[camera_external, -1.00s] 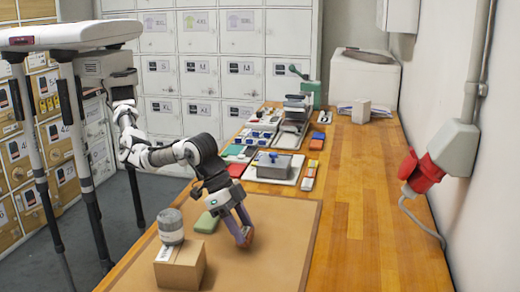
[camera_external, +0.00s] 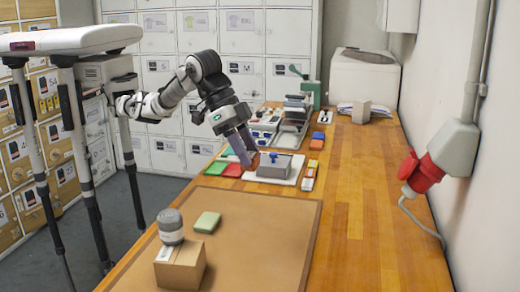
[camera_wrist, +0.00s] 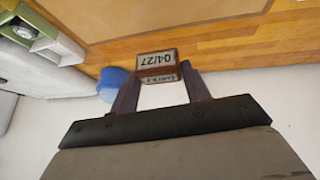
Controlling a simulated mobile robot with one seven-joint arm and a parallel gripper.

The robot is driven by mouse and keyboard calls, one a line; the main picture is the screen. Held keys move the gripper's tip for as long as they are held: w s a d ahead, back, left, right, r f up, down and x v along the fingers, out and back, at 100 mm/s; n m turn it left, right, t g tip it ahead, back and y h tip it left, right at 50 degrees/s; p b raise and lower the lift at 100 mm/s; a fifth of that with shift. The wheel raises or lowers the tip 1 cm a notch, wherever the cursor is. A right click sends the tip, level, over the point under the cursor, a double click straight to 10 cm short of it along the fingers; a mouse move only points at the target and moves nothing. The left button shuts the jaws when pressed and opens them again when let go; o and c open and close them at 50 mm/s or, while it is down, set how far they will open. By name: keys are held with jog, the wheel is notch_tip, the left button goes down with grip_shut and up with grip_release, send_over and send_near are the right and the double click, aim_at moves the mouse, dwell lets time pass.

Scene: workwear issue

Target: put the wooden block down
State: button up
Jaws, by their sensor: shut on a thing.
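My gripper (camera_external: 248,157) is raised near the far edge of the brown mat, just left of the grey box. In the wrist view my gripper (camera_wrist: 158,75) is shut on a small wooden block (camera_wrist: 157,60), which has a pale printed label reading upside down. The block sits between the fingertips. In the outside view the block is small and mostly hidden by the fingers. I cannot tell exactly how high it is held.
A grey box (camera_external: 274,168) with a blue knob stands on a white board. Red (camera_external: 232,171) and green pads lie left of it. The brown mat (camera_external: 270,225) holds a green block (camera_external: 207,222) and a carton (camera_external: 180,268) with a grey can (camera_external: 170,227) on top.

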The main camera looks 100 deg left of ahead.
jog(key=w+a+r+m, duration=0.2)
jog(key=w+a, duration=0.1)
jog(key=a, duration=0.9)
jog(key=s+f+m+p, duration=0.1)
jog(key=f, duration=0.6)
jog(key=s+a+f+h+p, duration=0.1)
jog(key=f+p, duration=0.1)
jog(key=f, duration=0.5)
jog(key=s+a+f+m+g+h+p, duration=0.1)
jog(key=s+f+p, duration=0.1)
jog(key=f, duration=0.6)
jog(key=shift+a+m, duration=0.15)
jog(key=shift+m, duration=0.15)
jog(key=shift+f, duration=0.15)
jog(key=o, duration=0.9)
jog(key=shift+o, duration=0.3)
